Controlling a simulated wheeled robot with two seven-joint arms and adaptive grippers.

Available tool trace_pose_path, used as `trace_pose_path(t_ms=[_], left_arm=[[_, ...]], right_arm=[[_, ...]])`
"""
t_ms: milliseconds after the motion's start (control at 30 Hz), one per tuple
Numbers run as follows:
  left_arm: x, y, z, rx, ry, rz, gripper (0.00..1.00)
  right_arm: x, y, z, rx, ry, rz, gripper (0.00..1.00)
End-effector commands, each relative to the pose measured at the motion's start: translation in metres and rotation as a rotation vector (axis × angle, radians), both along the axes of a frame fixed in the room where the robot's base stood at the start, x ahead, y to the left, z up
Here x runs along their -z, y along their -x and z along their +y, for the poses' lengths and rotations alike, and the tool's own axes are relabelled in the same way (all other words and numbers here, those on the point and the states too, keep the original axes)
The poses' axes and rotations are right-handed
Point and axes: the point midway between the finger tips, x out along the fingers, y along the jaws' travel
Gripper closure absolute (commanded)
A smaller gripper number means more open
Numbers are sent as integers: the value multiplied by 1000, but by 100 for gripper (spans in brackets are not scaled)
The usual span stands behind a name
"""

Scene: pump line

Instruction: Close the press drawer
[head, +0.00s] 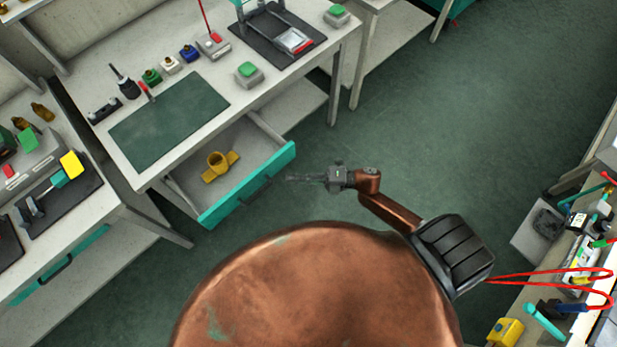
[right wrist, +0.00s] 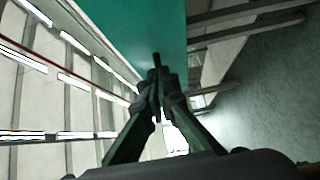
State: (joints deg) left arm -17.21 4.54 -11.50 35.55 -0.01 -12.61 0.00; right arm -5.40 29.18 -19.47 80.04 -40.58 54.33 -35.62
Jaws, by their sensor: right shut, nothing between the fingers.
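The press drawer (head: 263,124) stands pulled out under the workbench. Its teal front (head: 222,208) has a dark handle (head: 256,190), and a yellow part (head: 219,161) lies inside. My right gripper (head: 290,178) is shut and empty, just in front of the right half of the drawer front, pointing toward it. In the right wrist view the shut fingertips (right wrist: 157,68) point at a teal panel (right wrist: 140,28), which looks like the drawer front. I cannot tell whether they touch it. My left gripper is not in view.
The bench (head: 318,57) above the drawer carries a dark green mat (head: 168,120), small coloured fittings and a press on a black base. Another bench with a teal drawer (head: 62,264) stands at left. The green floor (head: 420,120) to the right is clear.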

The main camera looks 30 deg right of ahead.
Motion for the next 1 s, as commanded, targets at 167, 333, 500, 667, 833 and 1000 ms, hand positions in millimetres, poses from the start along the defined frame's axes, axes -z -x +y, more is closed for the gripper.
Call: trace_pose_path(t_ms=[167,333,500,667,833,1000], left_arm=[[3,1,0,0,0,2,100],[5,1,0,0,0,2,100],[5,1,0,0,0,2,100],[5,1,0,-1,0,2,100],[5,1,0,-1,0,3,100],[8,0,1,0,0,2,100]], right_arm=[[1,-26,12,1,2,-1,100],[1,-39,15,1,1,2,100],[1,-43,16,1,1,2,100],[1,-42,16,2,1,2,100],[1,-43,14,5,1,2,100],[2,-53,6,27,1,2,100]])
